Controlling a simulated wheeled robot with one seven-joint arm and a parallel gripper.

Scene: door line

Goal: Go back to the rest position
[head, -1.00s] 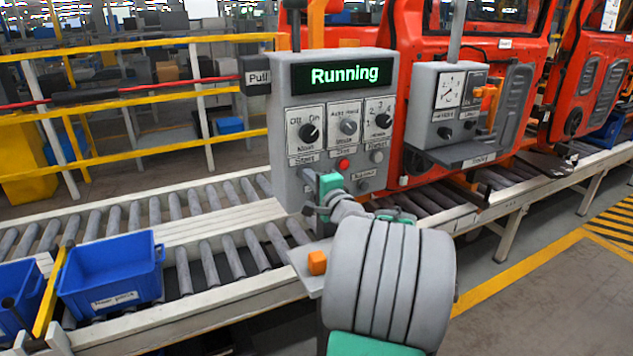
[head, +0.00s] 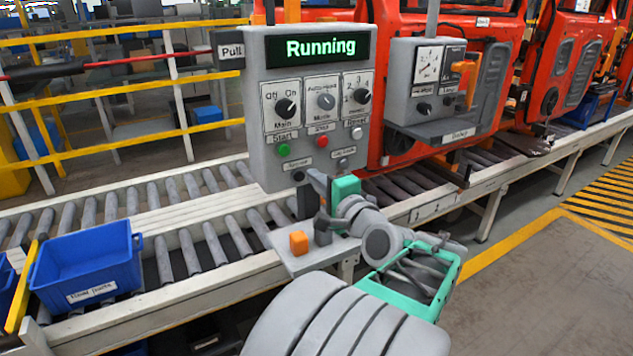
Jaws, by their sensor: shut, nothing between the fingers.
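My gripper (head: 318,196) is shut and empty. It is just below and in front of the lower right of the grey control panel (head: 262,100), beside a small shelf. Its grey fingers point left, and the teal hand is behind them. My arm fills the bottom middle of the view. The panel's green display (head: 320,48) reads "Running". I cannot tell whether the fingers touch the panel.
An orange cube (head: 298,242) sits on the small shelf (head: 283,259) by my gripper. A second grey box with gauges (head: 428,82) stands to the right. Roller conveyors, a blue bin (head: 88,270) and red car doors (head: 550,70) surround it. The floor at the right is clear.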

